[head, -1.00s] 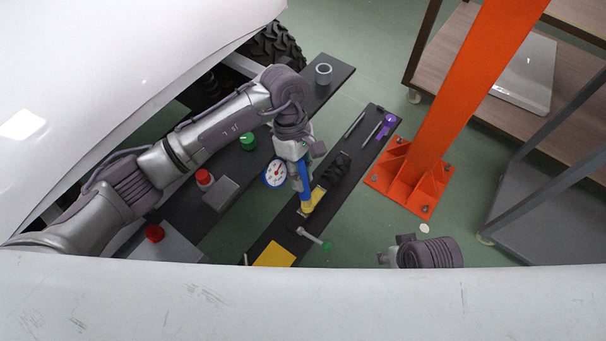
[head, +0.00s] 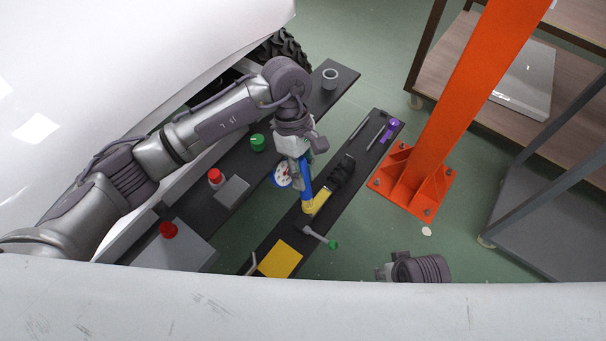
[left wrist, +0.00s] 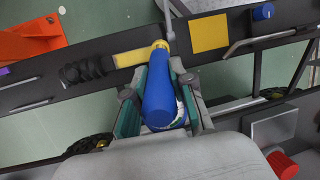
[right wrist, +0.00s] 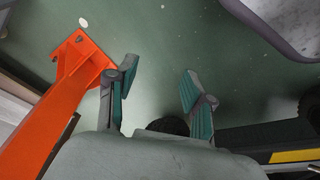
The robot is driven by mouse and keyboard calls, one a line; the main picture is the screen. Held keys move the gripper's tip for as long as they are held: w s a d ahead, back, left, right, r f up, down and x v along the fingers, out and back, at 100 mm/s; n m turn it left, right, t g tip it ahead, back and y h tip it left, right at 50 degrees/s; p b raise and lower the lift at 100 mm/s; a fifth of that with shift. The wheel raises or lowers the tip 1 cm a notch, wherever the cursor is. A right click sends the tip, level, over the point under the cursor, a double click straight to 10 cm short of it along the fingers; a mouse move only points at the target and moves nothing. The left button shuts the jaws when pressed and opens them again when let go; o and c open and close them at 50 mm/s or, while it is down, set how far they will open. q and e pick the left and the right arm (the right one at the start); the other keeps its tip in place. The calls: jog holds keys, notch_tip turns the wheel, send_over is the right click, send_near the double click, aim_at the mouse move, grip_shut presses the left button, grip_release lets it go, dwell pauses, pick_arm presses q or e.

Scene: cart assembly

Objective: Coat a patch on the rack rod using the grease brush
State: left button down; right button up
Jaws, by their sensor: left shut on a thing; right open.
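The grease brush has a blue handle (head: 305,190) and a yellow collar (left wrist: 160,45). My left gripper (left wrist: 158,85) is shut on the blue handle; it shows above the dark board in the head view (head: 300,172). The brush points down at the board, its collar beside a yellow strip (left wrist: 130,58) next to a black ribbed boot (head: 342,172). I take the strip and boot to be on the rack rod. Bristles are hard to make out, and I cannot tell whether they touch. My right gripper (right wrist: 160,80) is open and empty over the floor, partly seen in the head view.
A yellow square (head: 280,258), a green-ended grey rod (head: 318,237) and a purple-handled tool (head: 391,127) lie on the board. An orange post (head: 412,180) stands right. Floor between board and post is clear.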

aim_at(302, 166)
pick_arm(q)
jog(key=shift+r+p, duration=0.4)
jog(key=shift+r, duration=0.65)
jog(key=shift+r+p, duration=0.4)
jog(key=shift+r, duration=0.5)
pick_arm(e)
notch_tip(302, 166, down, 6)
jog(key=s, duration=0.2)
jog(key=shift+f, duration=0.1)
